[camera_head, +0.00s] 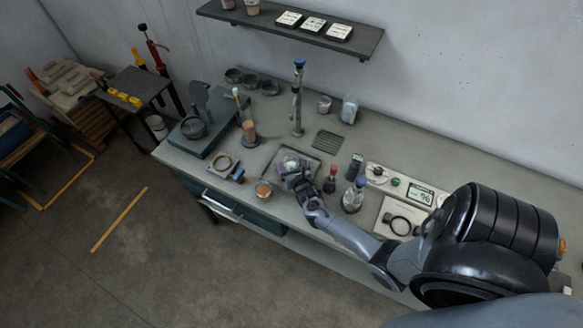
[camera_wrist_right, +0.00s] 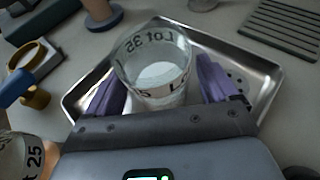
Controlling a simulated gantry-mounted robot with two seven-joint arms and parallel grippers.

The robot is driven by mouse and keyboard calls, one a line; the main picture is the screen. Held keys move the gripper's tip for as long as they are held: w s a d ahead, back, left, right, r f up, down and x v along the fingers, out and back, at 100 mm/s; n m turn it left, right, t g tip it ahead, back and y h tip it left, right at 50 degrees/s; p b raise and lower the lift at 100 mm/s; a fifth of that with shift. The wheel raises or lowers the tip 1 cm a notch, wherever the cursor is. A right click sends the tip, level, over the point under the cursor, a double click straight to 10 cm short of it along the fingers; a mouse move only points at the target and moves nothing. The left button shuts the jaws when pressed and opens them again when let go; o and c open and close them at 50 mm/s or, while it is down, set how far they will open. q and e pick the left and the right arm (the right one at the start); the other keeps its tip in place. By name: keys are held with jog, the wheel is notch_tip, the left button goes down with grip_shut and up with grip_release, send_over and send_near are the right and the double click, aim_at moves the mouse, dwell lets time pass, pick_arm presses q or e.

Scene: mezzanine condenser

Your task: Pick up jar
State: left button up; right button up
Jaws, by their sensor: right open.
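A clear glass jar (camera_wrist_right: 158,68) marked "Lot 35" stands on a shallow metal tray (camera_wrist_right: 228,55) in the right wrist view. The jar also shows in the head view (camera_head: 290,161), partly covered by my right gripper (camera_head: 290,172). The right gripper's purple fingers (camera_wrist_right: 160,88) are open, one on each side of the jar, with the jar between them. Whether either finger touches the glass I cannot tell. A second jar (camera_wrist_right: 22,155) marked "Lot 25" is cut off at the lower left; in the head view a jar with orange contents (camera_head: 264,190) stands left of the gripper. My left gripper is not in view.
A red-topped item (camera_head: 331,178) and a blue-capped flask (camera_head: 354,194) stand close on the right of my gripper. A tall blue-topped stand (camera_head: 298,98) rises behind the tray. A yellow ring fixture (camera_head: 223,164) sits left. A dark grille (camera_head: 328,142) lies behind.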

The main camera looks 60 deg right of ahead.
jog(key=c, duration=1.2)
jog(key=shift+r, duration=0.15)
